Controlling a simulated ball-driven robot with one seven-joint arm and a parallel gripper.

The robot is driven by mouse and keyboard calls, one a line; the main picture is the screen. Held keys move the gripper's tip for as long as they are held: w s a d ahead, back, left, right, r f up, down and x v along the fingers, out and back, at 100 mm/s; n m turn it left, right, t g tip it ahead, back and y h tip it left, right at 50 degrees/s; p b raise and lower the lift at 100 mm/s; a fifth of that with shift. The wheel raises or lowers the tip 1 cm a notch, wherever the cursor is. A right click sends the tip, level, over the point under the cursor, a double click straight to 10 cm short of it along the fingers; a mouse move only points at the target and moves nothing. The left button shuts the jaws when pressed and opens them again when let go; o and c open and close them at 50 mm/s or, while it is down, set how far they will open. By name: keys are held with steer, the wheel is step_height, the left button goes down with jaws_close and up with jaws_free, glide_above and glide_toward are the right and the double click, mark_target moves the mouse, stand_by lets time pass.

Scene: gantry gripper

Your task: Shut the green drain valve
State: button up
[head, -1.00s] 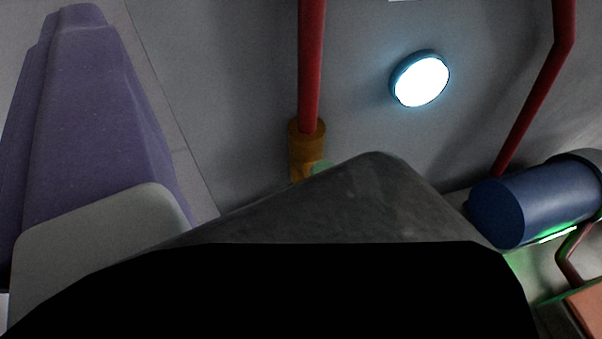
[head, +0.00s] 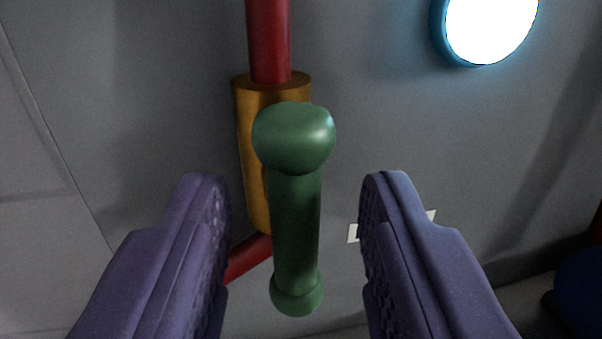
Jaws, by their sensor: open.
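The green drain valve handle (head: 296,215) is a bar with rounded knobs at both ends. It runs nearly upright in the picture, in front of a brass valve body (head: 252,165) on a red pipe (head: 268,40). My gripper (head: 294,190) is open, with one purple finger to the left of the handle and one to the right. Gaps show on both sides, and the fingers do not appear to touch it. The handle hides part of the brass body.
A round lit lamp (head: 490,22) is on the grey wall (head: 390,110) at upper right. A small white label (head: 355,232) is partly hidden behind the right finger. A dark blue rounded object (head: 582,290) is at the lower right edge.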

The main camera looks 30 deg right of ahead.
jaws_close()
steer(key=shift+m, duration=0.3)
steer(key=m+b, duration=0.1)
steer(key=m, duration=0.1)
steer(key=m+b, duration=0.1)
steer(key=m, duration=0.1)
steer(key=shift+d+g+y+b, duration=0.3)
steer(key=shift+g+y+b, duration=0.05)
steer(key=shift+g+y, duration=0.05)
steer(key=shift+s+d+f+m+y+b, duration=0.15)
steer(key=shift+m+y+b, duration=0.6)
steer(key=shift+m, duration=1.1)
steer(key=shift+d+f+m+y+b, duration=0.1)
steer(key=shift+d+m+y+b, duration=0.15)
steer(key=shift+m+b, duration=1.2)
steer(key=shift+s+d+f+m+y+b, duration=0.15)
steer(key=shift+m+y+b, duration=0.4)
steer(key=shift+m, duration=1.65)
steer(key=shift+w, duration=0.1)
